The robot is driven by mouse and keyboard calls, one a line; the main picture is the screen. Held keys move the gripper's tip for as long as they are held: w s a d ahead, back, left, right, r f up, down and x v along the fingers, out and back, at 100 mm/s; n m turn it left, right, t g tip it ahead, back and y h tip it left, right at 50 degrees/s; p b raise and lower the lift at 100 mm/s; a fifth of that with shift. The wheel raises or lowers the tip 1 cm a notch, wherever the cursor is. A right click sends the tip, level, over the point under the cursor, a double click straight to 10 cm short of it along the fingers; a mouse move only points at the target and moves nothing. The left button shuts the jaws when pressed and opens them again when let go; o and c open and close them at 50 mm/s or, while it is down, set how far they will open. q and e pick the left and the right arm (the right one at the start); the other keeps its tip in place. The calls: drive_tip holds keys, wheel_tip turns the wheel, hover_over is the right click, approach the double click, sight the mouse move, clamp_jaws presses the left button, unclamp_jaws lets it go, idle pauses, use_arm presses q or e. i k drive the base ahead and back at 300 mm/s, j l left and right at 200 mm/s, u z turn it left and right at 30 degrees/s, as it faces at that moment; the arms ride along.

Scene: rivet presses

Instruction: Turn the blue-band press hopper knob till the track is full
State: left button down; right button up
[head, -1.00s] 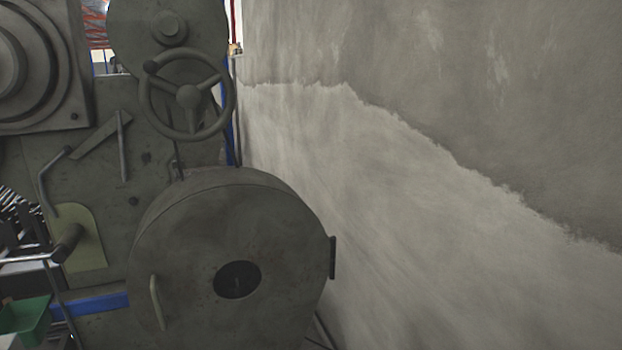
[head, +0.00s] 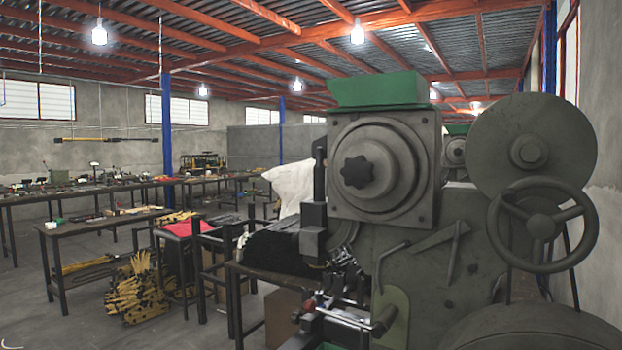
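A grey-green rivet press fills the right half of the head view. A green hopper (head: 378,91) sits on top of it. Below the hopper, a dark star-shaped knob (head: 357,171) stands at the centre of a round stepped plate (head: 395,165). No blue band shows on this press in the present view; its lower part is cut off. A ribbed metal part (head: 343,262) shows at the press's left side; I cannot tell whether it is the track or how full it is. Neither of my grippers is in view.
A spoked handwheel (head: 542,226) and a large disc (head: 531,150) stand on the press's right, near a wall. Part of another press (head: 455,151) shows behind. Workbenches (head: 105,222) with tools stand at left, a pile of yellow pieces (head: 140,290) beneath. Open floor lies front left.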

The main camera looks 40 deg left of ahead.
sight(356, 172)
drive_tip(key=u, duration=1)
